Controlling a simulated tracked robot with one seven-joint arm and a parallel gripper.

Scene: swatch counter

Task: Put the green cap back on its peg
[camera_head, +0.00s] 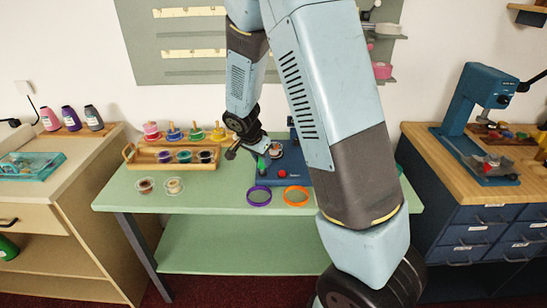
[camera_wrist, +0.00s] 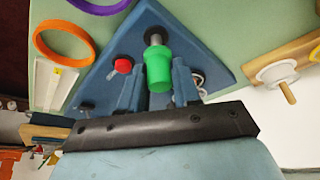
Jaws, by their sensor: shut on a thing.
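The green cap (camera_wrist: 158,72) sits between the two fingers of my gripper (camera_wrist: 157,90) in the wrist view, and the gripper is shut on it. A dark round fitting with a short grey stem (camera_wrist: 155,38) is just beyond the cap, in line with it, on the blue base (camera_wrist: 205,50). I cannot tell whether cap and stem touch. In the head view my gripper (camera_head: 258,149) is low over the left part of the blue base (camera_head: 262,184), and the green cap (camera_head: 261,164) shows just under it. My arm hides the base's right side.
A red knob (camera_wrist: 122,65) is on the base near the cap. A purple ring (camera_head: 259,195) and an orange ring (camera_head: 296,195) lie in front of it on the green table (camera_head: 215,196). A wooden caddy (camera_head: 145,164) with coloured pots stands left; two small dishes (camera_head: 174,185) lie before it.

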